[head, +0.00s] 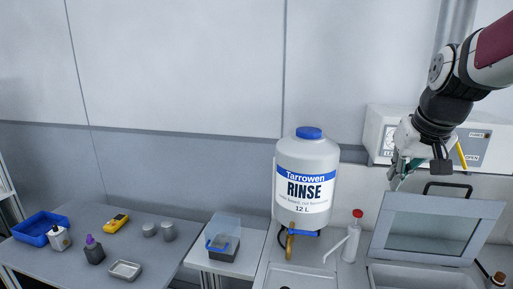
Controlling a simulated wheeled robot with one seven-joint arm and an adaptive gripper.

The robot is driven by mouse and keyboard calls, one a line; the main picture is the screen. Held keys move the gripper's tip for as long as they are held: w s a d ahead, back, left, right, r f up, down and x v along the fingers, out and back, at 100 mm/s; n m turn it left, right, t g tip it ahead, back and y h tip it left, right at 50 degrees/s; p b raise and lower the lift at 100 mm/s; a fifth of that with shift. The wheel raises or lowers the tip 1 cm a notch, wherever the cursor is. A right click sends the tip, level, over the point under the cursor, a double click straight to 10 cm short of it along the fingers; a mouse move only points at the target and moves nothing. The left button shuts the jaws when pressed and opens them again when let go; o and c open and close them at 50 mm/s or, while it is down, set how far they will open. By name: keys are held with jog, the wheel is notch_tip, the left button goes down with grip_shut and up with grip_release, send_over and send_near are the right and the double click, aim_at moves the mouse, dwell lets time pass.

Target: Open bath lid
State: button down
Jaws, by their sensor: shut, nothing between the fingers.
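The bath lid (487,209) is a pale grey frame around a window, with a black bar handle (447,185) along its top edge. It stands raised and tilted back at the rear of the bath (375,275), whose opening shows below it, cut off by the bottom edge of the view. My gripper (398,184) points down by the lid's upper left corner, left of the handle. It is shut and empty. I cannot tell whether it touches the lid.
A white control box (378,122) is on the wall behind my arm. A big Tarrowen RINSE jug (305,165) and a red-topped bottle (352,240) stand left of the bath. A clear-lidded box (222,240) and a table (105,218) with small items are further left.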

jog(key=s+a+f+b, duration=0.1)
jog(key=s+a+f, duration=0.1)
jog(key=s+a, duration=0.3)
jog(key=s+a+f+n+b, duration=0.1)
jog(key=s+a+f, duration=0.2)
jog(key=s, duration=1)
jog(key=a, duration=0.2)
jog(key=shift+a+f+n, duration=0.25)
jog(key=shift+a+n, duration=0.05)
jog(key=c, duration=2)
grip_release()
jog(key=shift+s+f, duration=0.15)
jog(key=shift+o, duration=0.2)
jog(key=n+g+h+b, duration=0.55)
jog(key=n+h, duration=0.45)
jog(key=h, duration=0.4)
send_near(446, 184)
jog(key=shift+t, duration=0.25)
jog(key=x, duration=1.1)
jog(key=shift+s+d, duration=0.1)
jog(key=shift+d, duration=0.15)
jog(key=shift+c, duration=0.5)
